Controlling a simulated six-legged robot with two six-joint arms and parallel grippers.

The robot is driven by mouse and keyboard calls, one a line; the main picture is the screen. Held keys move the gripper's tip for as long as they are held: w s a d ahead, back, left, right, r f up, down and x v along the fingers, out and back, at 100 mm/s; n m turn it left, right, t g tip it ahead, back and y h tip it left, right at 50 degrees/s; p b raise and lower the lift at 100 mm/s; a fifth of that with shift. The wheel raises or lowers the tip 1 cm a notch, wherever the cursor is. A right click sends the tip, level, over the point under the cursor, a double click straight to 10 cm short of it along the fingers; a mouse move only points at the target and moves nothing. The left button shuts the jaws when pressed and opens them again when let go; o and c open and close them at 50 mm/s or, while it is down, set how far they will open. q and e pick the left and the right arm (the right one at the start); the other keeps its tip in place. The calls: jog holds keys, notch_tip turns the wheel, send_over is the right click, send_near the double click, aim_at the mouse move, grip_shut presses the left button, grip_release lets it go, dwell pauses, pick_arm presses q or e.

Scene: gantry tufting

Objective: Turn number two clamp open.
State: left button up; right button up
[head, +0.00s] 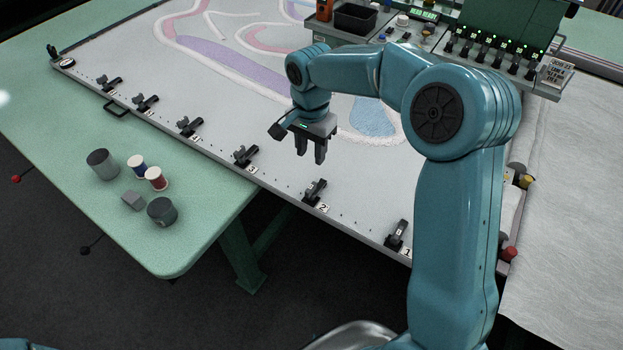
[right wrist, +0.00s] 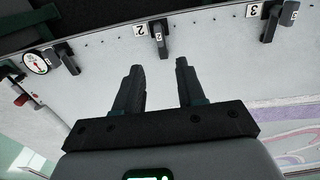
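The number two clamp (head: 315,191) is a small black clamp on the near edge of the pale frame, beside a white label (head: 323,208) marked 2. It also shows in the right wrist view (right wrist: 159,40), beyond the fingertips. I cannot tell whether its lever is open or shut. My right gripper (head: 305,153) points down above the cloth, behind the clamp and apart from it. In the right wrist view its two dark fingers (right wrist: 158,68) are spread with nothing between them. My left gripper is out of view.
Clamp 1 (head: 397,236) and clamp 3 (head: 245,156) flank it along the same edge, with more clamps farther left. A green table (head: 200,225) at the left holds spools (head: 156,179) and cups. A control panel (head: 505,45) stands at the back right.

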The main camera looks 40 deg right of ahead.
aim_at(311, 187)
jog(key=f, duration=0.3)
jog(key=f+p, duration=0.1)
jog(key=f, duration=0.7)
jog(key=shift+s+a+f, duration=0.15)
jog(key=shift+s+a, duration=0.05)
jog(key=shift+s, duration=0.15)
jog(key=shift+w+f, duration=0.2)
jog(key=shift+f, duration=0.15)
grip_shut()
